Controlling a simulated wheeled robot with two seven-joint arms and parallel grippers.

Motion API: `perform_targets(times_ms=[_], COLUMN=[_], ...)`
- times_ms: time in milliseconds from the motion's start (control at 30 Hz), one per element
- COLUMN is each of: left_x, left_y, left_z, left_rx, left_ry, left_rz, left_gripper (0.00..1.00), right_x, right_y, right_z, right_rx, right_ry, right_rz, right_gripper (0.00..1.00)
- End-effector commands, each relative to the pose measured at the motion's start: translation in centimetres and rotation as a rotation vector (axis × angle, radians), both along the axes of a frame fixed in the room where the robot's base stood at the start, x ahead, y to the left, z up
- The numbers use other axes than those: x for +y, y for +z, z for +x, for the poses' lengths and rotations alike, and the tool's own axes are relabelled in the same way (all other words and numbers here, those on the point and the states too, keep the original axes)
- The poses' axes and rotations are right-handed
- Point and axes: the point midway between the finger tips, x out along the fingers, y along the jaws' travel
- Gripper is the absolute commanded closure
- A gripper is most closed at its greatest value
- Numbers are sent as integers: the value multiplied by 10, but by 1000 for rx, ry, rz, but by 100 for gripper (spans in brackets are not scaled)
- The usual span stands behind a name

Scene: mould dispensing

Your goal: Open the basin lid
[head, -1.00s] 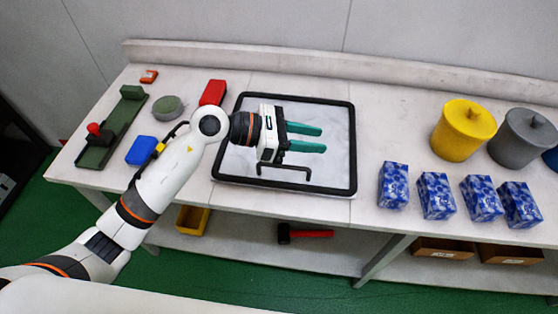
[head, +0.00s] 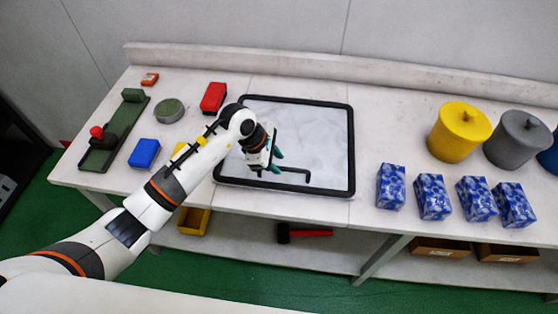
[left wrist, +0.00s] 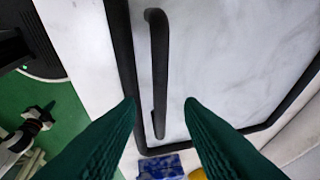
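The basin lid (head: 310,125) is a pale marbled panel with a black rim, lying flat on the table and closed. Its black bar handle (head: 292,169) runs near the front edge; in the left wrist view the handle (left wrist: 159,70) stands between and beyond the two green fingers. My left gripper (head: 275,162) is over the lid at the handle's left end, pointing downward. In the left wrist view its fingers (left wrist: 163,105) are apart with nothing clasped between them. My right gripper is not in view.
A yellow canister (head: 459,132) and a grey canister (head: 517,138) stand right of the lid, behind several blue patterned blocks (head: 391,186). A red block (head: 213,97), blue block (head: 144,153) and green fixture (head: 113,133) lie to the left. Table between lid and blocks is clear.

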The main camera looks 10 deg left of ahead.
Motion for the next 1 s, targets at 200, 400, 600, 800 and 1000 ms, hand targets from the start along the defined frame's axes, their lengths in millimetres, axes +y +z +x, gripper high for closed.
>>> perform_targets(times_ms=[200,400,600,800,1000], left_x=[-8,-10,-10,-9,-9], left_y=[-19,-23,-22,-22,-22], left_z=[4,5,5,5,5], left_rx=[2,-1,-1,0,1], left_ry=[1,1,1,1,2], left_rz=[-1,-1,-1,-1,-1], left_gripper=[66,66,77,100,100], right_x=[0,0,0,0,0], right_y=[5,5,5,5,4], right_z=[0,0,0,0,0], right_rx=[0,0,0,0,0], right_ry=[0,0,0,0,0], right_rz=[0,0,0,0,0], right_gripper=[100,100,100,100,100])
